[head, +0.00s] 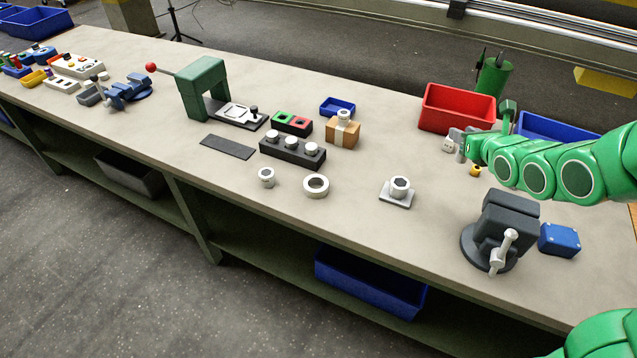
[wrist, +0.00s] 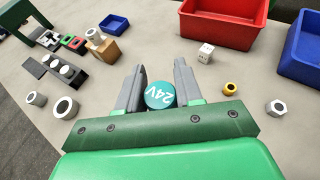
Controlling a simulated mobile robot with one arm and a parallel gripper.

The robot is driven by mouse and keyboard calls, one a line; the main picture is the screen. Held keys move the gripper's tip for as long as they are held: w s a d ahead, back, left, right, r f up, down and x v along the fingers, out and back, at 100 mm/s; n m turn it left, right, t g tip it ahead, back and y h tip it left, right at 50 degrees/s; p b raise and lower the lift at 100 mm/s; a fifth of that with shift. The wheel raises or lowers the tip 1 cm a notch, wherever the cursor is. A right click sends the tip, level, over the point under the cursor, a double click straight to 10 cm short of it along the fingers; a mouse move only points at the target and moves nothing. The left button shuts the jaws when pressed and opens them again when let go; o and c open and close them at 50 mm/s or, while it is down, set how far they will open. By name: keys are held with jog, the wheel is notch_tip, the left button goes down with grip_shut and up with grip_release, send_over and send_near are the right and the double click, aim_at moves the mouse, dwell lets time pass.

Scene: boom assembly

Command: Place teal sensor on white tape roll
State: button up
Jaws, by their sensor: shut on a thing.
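In the head view my gripper (head: 461,142) is over the right part of the bench, and the sensor cannot be made out there. The white tape roll (head: 316,186) lies flat on the bench near the front edge, well to the left of my gripper. It also shows at the left in the wrist view (wrist: 66,107). Its top is bare.
A white hex socket (head: 266,177) stands left of the roll, with a black three-button block (head: 292,151) behind. A plate with a nut (head: 397,194) and a grey vise (head: 500,232) are to the right. A red bin (head: 457,108) and white die (wrist: 205,53) are near my gripper.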

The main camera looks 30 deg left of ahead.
jog(key=s+a+f+n+g+y, duration=0.1)
jog(key=s+a+n+g+y, duration=0.25)
jog(key=s+a, duration=0.85)
jog(key=s+a+f+n+g+y, duration=0.2)
jog(key=s+a+n+g, duration=0.3)
jog(key=s+a, duration=0.75)
send_over(311, 185)
jog(key=shift+w+f, duration=0.1)
jog(key=shift+f, duration=6.2)
jog(key=o, duration=1.1)
jog(key=shift+f, duration=0.1)
